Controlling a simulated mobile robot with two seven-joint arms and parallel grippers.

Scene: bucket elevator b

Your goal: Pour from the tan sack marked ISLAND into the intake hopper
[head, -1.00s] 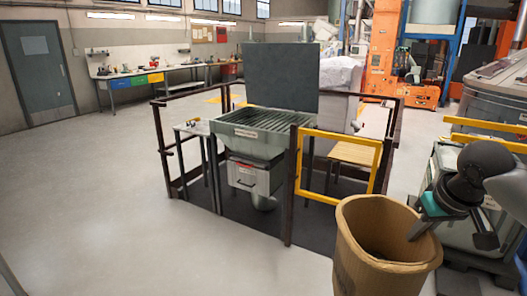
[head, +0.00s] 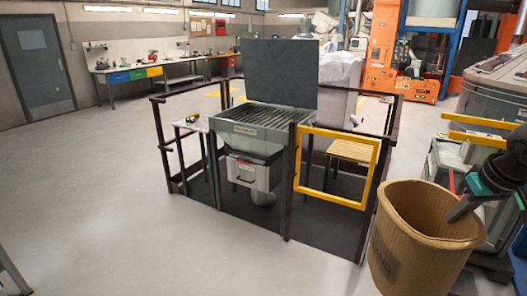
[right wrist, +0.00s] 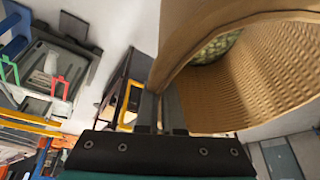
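The tan sack (head: 412,245) is at the lower right of the head view, open at the top and roughly upright. Dark lettering, of which only the end is readable, shows on its side. My right gripper (head: 452,214) is shut on its rim. The right wrist view shows the fingers (right wrist: 160,112) at the rim of the sack (right wrist: 235,85), with greenish contents inside. The intake hopper (head: 245,141) stands left of the sack and apart from it, with a slatted grate on top and a dark lid (head: 275,78) raised behind. My left gripper is out of view.
Dark railings surround the hopper, with a yellow gate (head: 335,196) at the front between hopper and sack. A small side table (head: 195,124) stands left of the hopper. Grey containers (head: 448,160) stand close behind my right arm. The floor at left is clear.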

